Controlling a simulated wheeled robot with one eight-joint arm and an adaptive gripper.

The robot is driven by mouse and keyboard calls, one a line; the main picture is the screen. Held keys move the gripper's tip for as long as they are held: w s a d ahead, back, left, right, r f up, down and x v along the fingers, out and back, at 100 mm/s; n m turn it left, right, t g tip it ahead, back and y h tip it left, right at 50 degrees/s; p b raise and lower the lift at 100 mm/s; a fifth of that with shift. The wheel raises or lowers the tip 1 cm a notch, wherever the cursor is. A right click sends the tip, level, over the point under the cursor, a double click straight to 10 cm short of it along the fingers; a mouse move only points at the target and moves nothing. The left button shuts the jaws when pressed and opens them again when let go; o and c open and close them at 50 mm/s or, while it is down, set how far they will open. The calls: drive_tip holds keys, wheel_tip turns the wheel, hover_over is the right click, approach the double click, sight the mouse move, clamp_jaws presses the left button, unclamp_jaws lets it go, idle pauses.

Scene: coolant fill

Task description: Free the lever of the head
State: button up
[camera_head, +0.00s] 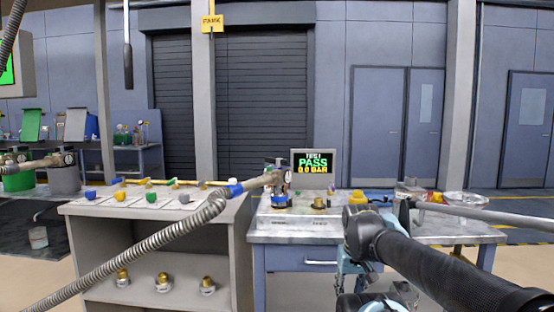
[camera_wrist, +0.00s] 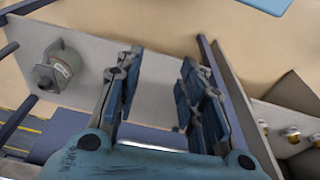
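The fill head (camera_head: 278,182) stands on the blue bench beside the test screen, at the end of a ribbed grey hose (camera_head: 150,248). A round gauge shows on it. Its lever is too small to make out. My gripper (camera_head: 348,262) is low at the bench's front edge, right of the head and apart from it, partly hidden by my arm. In the wrist view my gripper (camera_wrist: 160,68) has its two blue fingers apart with nothing between them. The head is not clearly identifiable in the wrist view.
The test screen (camera_head: 313,175) reads PASS, 0.0 BAR. A brass fitting (camera_head: 319,203) stands right of the head. A yellow part (camera_head: 357,197), a metal can (camera_head: 408,190) and a bowl (camera_head: 466,199) are farther right. Brass fittings (camera_head: 163,283) sit on the left shelf.

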drive_tip(key=w+a+r+n, duration=0.1)
drive_tip(key=w+r, duration=0.4)
drive_tip(key=r, duration=0.3)
drive_tip(key=w+a+r+n, duration=0.1)
drive_tip(key=w+a+r, duration=0.1)
drive_tip(key=w+r, duration=0.5)
wheel_tip(320, 180, up, 36)
drive_tip(key=n+g, duration=0.2)
drive_tip(key=n, duration=0.5)
hover_over(276, 162)
drive_tip(key=f, duration=1.7)
drive_tip(key=shift+w+d, duration=0.2)
drive_tip(key=shift+w, duration=0.15)
drive_tip(key=shift+c, duration=0.2)
clamp_jaws()
